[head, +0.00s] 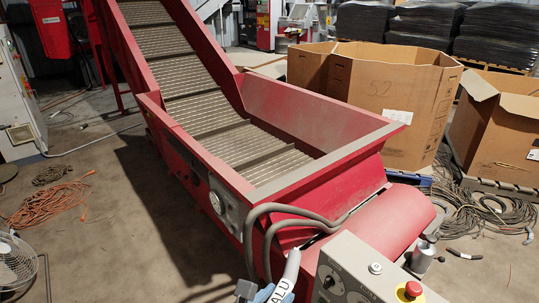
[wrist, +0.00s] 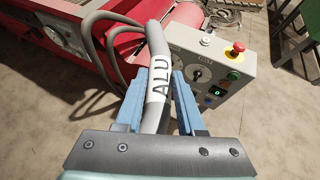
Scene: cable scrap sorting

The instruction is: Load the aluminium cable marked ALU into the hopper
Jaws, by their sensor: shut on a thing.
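The grey aluminium cable (wrist: 154,38) has a white label reading ALU in the wrist view. My gripper (wrist: 157,84) is shut on it, with blue fingers on both sides of the label. The cable's pale upper end (head: 292,264) and label also show at the bottom edge of the head view, with part of my gripper (head: 262,293) beside it. The red hopper (head: 335,162) stands beyond, with a slatted conveyor belt (head: 225,135) rising from it to the upper left. My gripper and the cable are outside the hopper, on its near side.
A control box (head: 352,270) with a red stop button stands close right of the cable. Grey hoses (head: 290,210) loop over the hopper's near end. Cardboard boxes (head: 385,100) and loose cables lie beyond.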

